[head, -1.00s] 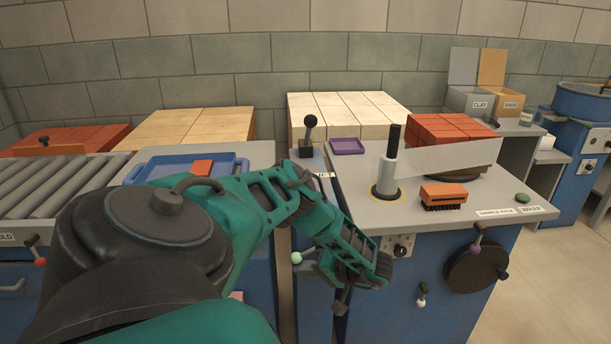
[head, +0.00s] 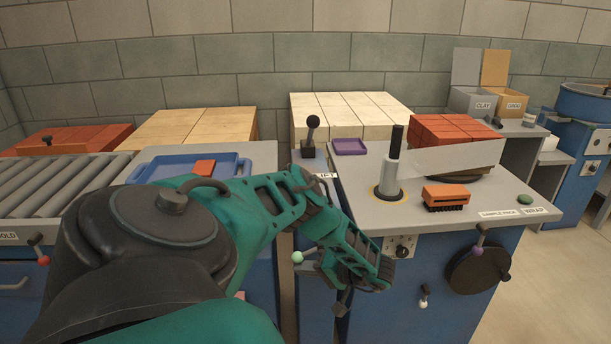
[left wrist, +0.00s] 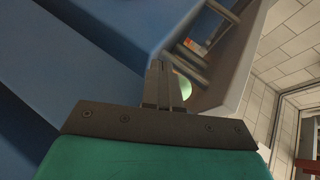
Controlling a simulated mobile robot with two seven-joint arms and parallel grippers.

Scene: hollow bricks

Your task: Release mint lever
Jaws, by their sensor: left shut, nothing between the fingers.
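The mint lever shows as a small pale green knob (head: 297,257) on the front of the blue cabinet, low in the middle of the head view. In the left wrist view the mint knob (left wrist: 184,84) is just beyond my fingertips, partly hidden behind them. My left gripper (head: 311,268) is beside the knob, to its right in the head view. In the left wrist view my left gripper (left wrist: 166,68) has its fingers together with nothing between them. I cannot tell whether they touch the knob. The lever's shaft is mostly hidden. My right gripper is out of view.
A black-knobbed lever (head: 312,124) stands upright on the narrow counter behind my arm.

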